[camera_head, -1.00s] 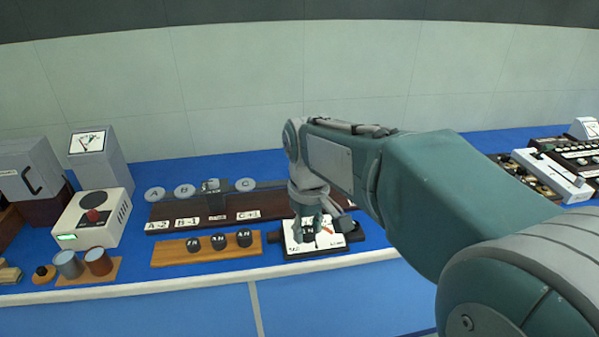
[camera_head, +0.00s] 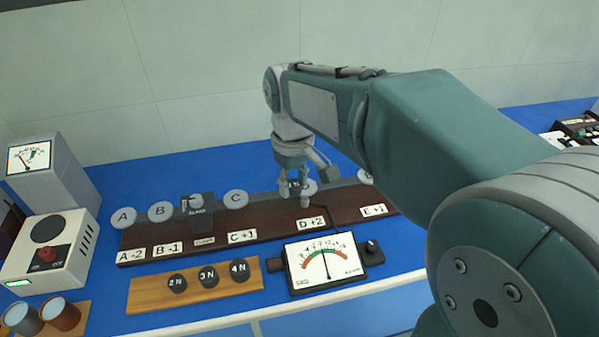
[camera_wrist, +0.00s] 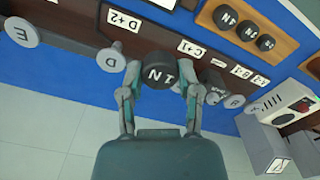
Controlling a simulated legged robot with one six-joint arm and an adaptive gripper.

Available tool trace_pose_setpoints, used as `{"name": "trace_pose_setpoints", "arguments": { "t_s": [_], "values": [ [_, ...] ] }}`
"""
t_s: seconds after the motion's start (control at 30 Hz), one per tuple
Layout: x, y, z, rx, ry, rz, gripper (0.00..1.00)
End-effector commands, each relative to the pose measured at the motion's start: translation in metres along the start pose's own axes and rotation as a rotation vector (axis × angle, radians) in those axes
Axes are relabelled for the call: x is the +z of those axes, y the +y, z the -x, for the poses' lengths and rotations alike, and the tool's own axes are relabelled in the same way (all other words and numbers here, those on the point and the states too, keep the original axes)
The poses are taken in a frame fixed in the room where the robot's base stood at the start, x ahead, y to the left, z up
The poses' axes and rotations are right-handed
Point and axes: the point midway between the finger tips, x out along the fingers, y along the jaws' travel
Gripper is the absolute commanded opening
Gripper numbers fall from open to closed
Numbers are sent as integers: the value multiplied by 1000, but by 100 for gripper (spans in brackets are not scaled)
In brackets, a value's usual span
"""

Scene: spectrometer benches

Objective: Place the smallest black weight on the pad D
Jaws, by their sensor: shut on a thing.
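My gripper (camera_wrist: 158,92) is shut on a black weight marked 1N (camera_wrist: 158,72), held between its two fingers. In the head view my gripper (camera_head: 291,190) is over the far side of the dark beam, just left of pad D (camera_head: 308,188). The held weight cannot be made out clearly there. In the wrist view pad D (camera_wrist: 110,60), a grey disc on a stem, is left of the held weight and apart from it. The D +2 label (camera_head: 313,223) is on the beam in front of the pad.
Pads A (camera_head: 124,217), B (camera_head: 161,211) and C (camera_head: 235,199) line the beam to the left. Pad E (camera_wrist: 22,32) is beyond D. Black weights 2N, 3N and 4N sit on a wooden rack (camera_head: 150,294). A dial meter (camera_head: 325,263) stands in front.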

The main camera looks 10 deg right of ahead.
Motion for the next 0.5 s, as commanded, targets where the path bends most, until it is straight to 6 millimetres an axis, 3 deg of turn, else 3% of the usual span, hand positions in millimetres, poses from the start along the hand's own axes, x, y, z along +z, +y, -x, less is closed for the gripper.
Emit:
{"name": "trace_pose_setpoints", "arguments": {
  "t_s": [0.17,0.5],
  "values": [
    [-9,10,-6,-1,-2,-3,0],
    [-54,66,-39,-2,-4,-3,0]
  ]
}}
